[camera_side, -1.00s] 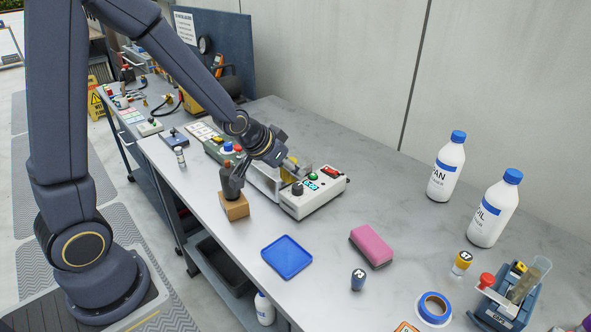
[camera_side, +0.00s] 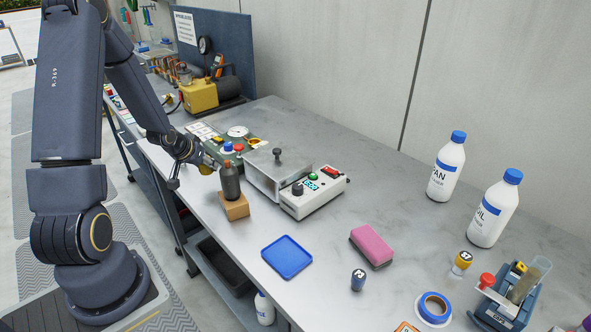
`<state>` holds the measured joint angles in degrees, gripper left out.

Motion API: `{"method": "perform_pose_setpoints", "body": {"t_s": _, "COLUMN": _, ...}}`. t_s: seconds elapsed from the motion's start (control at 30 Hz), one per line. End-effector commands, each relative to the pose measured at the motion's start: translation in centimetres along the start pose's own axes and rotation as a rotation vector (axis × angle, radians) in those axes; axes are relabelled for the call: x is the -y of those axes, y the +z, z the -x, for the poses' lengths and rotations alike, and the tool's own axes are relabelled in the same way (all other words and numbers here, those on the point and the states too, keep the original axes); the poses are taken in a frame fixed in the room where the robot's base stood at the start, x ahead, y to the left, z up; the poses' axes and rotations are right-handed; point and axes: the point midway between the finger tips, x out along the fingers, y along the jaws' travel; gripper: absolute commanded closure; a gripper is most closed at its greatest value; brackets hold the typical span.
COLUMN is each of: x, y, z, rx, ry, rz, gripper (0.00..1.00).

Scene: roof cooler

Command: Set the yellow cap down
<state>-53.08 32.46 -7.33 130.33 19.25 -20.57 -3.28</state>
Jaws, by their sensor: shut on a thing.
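My gripper (camera_side: 199,158) is at the left-centre of the bench, just left of and behind a dark bottle. It is shut on a small yellow cap (camera_side: 206,169), held above the bench top; the fingers partly hide it and it is small in this view. The dark bottle (camera_side: 231,183) stands upright on a wooden block (camera_side: 235,206). I cannot tell whether the cap touches the bottle. A blue tray (camera_side: 287,257) lies empty on the bench in front.
A metal box with a black knob (camera_side: 278,173) and a white control unit (camera_side: 315,193) stand right of the bottle. Bench is clear between.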

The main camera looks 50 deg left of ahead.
Motion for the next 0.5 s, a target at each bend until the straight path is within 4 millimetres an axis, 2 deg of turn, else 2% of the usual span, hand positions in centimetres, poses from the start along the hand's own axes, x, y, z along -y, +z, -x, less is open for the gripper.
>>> {"method": "perform_pose_setpoints", "body": {"t_s": 0.3, "x": -0.1, "y": 2.7, "z": -3.4, "rx": 0.002, "ry": 0.002, "rz": 0.0, "gripper": 0.84}}
{"method": "perform_pose_setpoints", "body": {"t_s": 0.5, "x": -0.1, "y": 3.0, "z": -4.0, "rx": -0.002, "ry": 0.0, "rz": -0.002, "gripper": 0.84}}
